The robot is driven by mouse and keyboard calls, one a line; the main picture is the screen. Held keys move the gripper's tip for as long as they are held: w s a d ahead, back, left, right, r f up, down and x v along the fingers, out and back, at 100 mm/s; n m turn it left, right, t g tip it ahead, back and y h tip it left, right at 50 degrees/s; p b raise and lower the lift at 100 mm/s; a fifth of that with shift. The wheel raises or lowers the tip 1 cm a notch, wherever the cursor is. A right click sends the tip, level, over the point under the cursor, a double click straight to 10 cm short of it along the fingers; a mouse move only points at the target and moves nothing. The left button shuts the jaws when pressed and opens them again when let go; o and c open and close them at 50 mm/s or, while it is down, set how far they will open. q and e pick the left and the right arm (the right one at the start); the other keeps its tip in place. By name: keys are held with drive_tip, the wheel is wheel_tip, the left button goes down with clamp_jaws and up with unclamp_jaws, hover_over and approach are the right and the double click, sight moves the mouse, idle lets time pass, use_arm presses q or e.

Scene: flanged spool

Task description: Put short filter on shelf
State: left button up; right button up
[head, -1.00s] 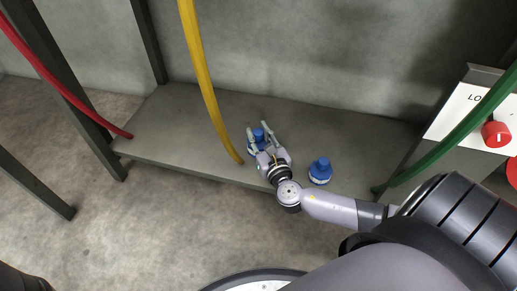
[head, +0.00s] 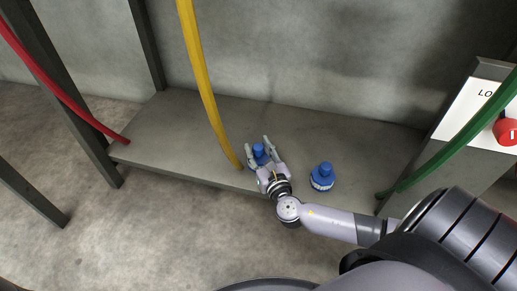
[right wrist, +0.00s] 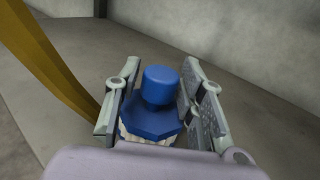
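A filter with a blue cap and octagonal blue flange (right wrist: 156,108) is between the fingers of my right gripper (head: 259,146). In the right wrist view the fingers flank it on both sides, and its pale ribbed body shows only in part below the flange. The gripper appears shut on it. The filter is over the front part of the grey shelf (head: 170,125); I cannot tell whether its base touches. A second blue filter with a white ribbed band (head: 322,177) stands on the shelf, right of the gripper. My left gripper is not in view.
A yellow hose (head: 203,80) comes down to the shelf just left of the gripper. A red hose (head: 55,88) hangs at the left and a green hose (head: 450,150) at the right, before a panel with a red knob (head: 507,131). The shelf's left part is clear.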

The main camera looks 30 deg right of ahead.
drive_tip(key=shift+o, duration=0.7)
drive_tip(key=shift+r, duration=0.1)
